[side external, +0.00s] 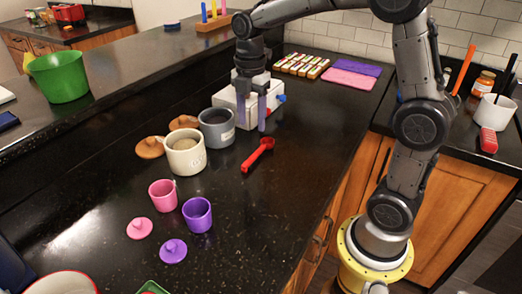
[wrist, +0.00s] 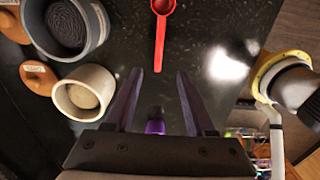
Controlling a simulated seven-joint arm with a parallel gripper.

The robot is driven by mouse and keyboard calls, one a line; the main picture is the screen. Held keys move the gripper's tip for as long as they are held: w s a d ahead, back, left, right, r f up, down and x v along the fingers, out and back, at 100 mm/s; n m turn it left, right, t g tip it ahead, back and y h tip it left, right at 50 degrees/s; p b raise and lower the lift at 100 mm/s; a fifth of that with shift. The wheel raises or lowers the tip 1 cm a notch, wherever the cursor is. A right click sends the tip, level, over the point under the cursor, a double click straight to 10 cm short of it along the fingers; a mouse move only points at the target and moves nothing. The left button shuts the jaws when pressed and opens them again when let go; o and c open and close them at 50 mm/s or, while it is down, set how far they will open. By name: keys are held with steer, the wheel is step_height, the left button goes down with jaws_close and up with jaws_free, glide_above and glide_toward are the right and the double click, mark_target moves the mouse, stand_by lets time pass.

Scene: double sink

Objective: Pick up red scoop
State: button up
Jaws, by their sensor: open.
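The red scoop (side external: 258,153) lies flat on the dark counter, its handle slanting toward the lower left in the side view. In the wrist view the scoop (wrist: 160,30) is at the top middle, bowl partly cut by the edge, handle pointing down toward my fingers. My gripper (side external: 252,126) is in the air above the counter, behind the scoop in the side view, fingers pointing down. In the wrist view my gripper (wrist: 159,72) is open and empty; the handle's end shows between its fingertips, apart from both.
A grey mug (side external: 217,128) and a cream mug (side external: 186,153) stand left of the scoop. A white block-like object (side external: 228,98) is behind my gripper. Pink (side external: 163,195) and purple (side external: 197,214) cups stand nearer the front. Counter right of the scoop is clear.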

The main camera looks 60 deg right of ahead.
mark_target(252, 157)
step_height(252, 157, down, 11)
steer(key=shift+w+f, duration=0.1)
steer(key=shift+f, duration=0.1)
stand_by(0.4)
steer(key=shift+f, duration=0.25)
stand_by(0.5)
jaws_close()
